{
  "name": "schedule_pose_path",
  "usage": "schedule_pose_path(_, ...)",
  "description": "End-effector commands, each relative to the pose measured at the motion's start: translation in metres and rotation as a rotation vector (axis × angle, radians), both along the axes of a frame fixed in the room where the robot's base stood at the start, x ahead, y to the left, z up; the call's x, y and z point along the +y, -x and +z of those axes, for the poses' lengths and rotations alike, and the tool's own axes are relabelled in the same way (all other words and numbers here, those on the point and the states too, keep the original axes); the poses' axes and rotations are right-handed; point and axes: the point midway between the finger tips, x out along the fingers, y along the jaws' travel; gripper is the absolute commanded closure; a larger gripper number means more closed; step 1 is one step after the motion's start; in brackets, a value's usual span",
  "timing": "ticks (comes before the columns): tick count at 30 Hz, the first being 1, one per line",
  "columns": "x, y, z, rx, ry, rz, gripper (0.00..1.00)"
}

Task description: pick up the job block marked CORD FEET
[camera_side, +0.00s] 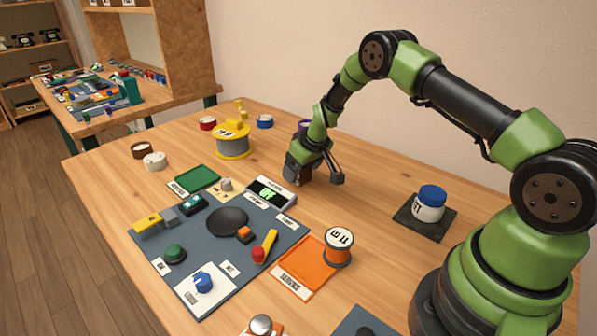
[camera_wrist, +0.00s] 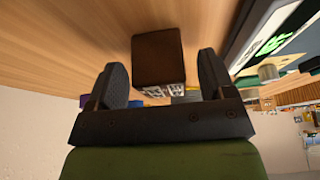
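My gripper (camera_side: 316,174) is low over the table behind the display box. In the wrist view, its two dark fingers (camera_wrist: 163,72) stand apart, with a dark brown block (camera_wrist: 157,58) between them. A gap shows on the right of the block, and the left finger looks close to it. I cannot tell whether either finger touches it. White lettering shows on the block's near face but is too small to read, so I cannot confirm CORD FEET. In the side view, the gripper mostly hides the block.
A display box (camera_side: 270,193) stands just in front of my gripper. A yellow-topped spool (camera_side: 233,140) stands to the left. A blue-capped jar (camera_side: 430,203) sits on a dark pad to the right. A blue-grey mat (camera_side: 205,238) holds several parts. Bare wood lies right of my gripper.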

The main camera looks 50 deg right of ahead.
Motion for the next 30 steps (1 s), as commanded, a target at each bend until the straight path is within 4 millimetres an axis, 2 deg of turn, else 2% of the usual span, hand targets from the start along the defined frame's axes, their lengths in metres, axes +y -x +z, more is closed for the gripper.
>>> schedule_pose_path(1, 0.000, 0.000, 0.000, 0.000, 0.000, 0.000, 0.35)
schedule_pose_path(6, 0.000, 0.000, 0.000, 0.000, 0.000, 0.000, 0.74)
schedule_pose_path(7, 0.000, 0.000, 0.000, 0.000, 0.000, 0.000, 0.78)
schedule_pose_path(14, 0.000, 0.000, 0.001, -0.001, 0.000, 0.000, 0.78)
schedule_pose_path(17, 0.000, -0.001, 0.008, -0.004, 0.001, 0.000, 0.78)
schedule_pose_path(20, 0.000, -0.001, 0.023, -0.005, 0.002, 0.001, 0.78)
schedule_pose_path(27, 0.000, -0.001, 0.074, -0.007, 0.001, 0.001, 0.78)
schedule_pose_path(30, 0.000, -0.001, 0.088, -0.005, 0.000, 0.001, 0.78)
